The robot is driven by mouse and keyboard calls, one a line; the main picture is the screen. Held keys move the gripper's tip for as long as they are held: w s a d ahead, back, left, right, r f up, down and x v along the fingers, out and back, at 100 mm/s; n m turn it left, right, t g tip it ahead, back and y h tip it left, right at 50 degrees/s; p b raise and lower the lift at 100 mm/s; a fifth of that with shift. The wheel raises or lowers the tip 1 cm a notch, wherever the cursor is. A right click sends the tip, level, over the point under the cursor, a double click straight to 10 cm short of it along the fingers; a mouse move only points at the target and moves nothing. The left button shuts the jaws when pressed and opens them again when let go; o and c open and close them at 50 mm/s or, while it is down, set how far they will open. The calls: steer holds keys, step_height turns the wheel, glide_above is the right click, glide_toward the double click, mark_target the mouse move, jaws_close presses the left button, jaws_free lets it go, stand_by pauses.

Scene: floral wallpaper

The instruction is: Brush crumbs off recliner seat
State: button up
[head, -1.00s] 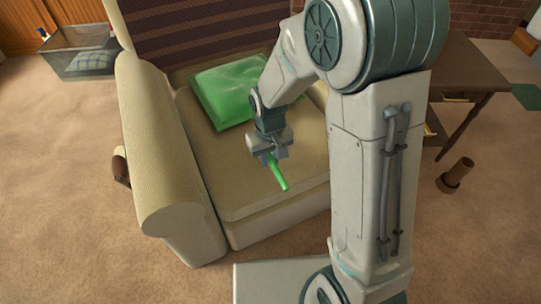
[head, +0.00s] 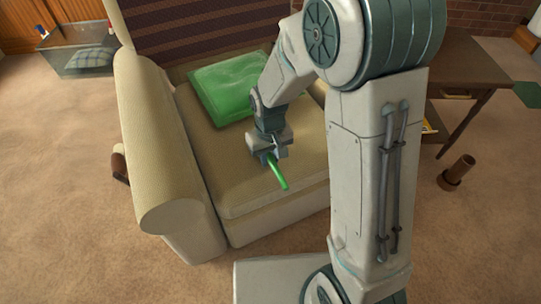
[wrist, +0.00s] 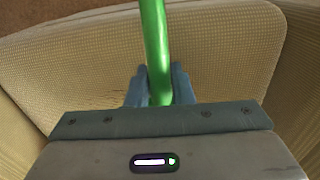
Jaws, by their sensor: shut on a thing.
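The beige recliner (head: 160,170) stands in the middle of the head view, with its seat (head: 225,180) below a striped backrest. My gripper (head: 268,155) is over the seat, shut on a bright green stick-like handle (head: 279,177). In the wrist view the green handle (wrist: 155,40) runs up from between my fingers (wrist: 158,85), with the woven seat (wrist: 215,55) behind it. The far end of the handle is out of the wrist view, and I cannot see bristles. I cannot make out any crumbs on the seat. Whether the tool touches the seat is unclear.
A green cushion (head: 222,88) lies at the back of the seat. A wooden table (head: 470,75) stands at the right, with a brown cylinder (head: 457,170) on the carpet near it. A glass-sided bin (head: 75,55) is at the far left.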

mark_target(300, 157)
steer(key=shift+f+b, duration=0.5)
steer(key=shift+f, duration=0.3)
